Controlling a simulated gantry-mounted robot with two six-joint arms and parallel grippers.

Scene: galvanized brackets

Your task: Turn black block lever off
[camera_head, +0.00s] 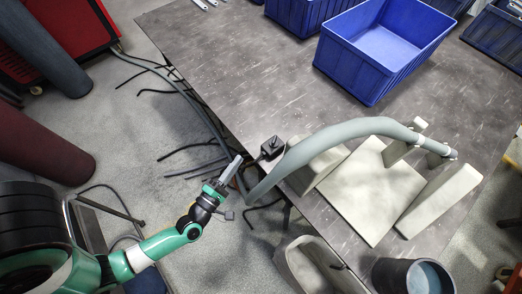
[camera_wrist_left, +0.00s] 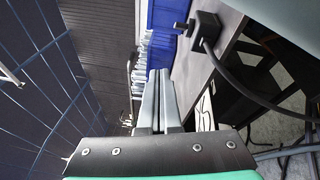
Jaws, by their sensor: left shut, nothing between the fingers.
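The black block (camera_head: 272,146) sits at the table's near edge in the head view, with a small lever on it and a dark cable leaving it. It also shows in the left wrist view as a black block (camera_wrist_left: 207,30), with its small dark lever (camera_wrist_left: 183,27) sticking out to the left. My left gripper (camera_head: 238,160) is shut and empty, just left of the block and apart from it. Its two grey fingers (camera_wrist_left: 158,75) lie together in the left wrist view, to the left of and below the block. My right gripper is not in view.
A thick grey-green hose (camera_head: 345,131) arches right of the block over pale stone-like pieces (camera_head: 360,190). Blue crates (camera_head: 365,85) stand toward the back. A dark bucket (camera_head: 385,275) is at the lower right. The grey tabletop (camera_head: 225,70) behind the block is clear.

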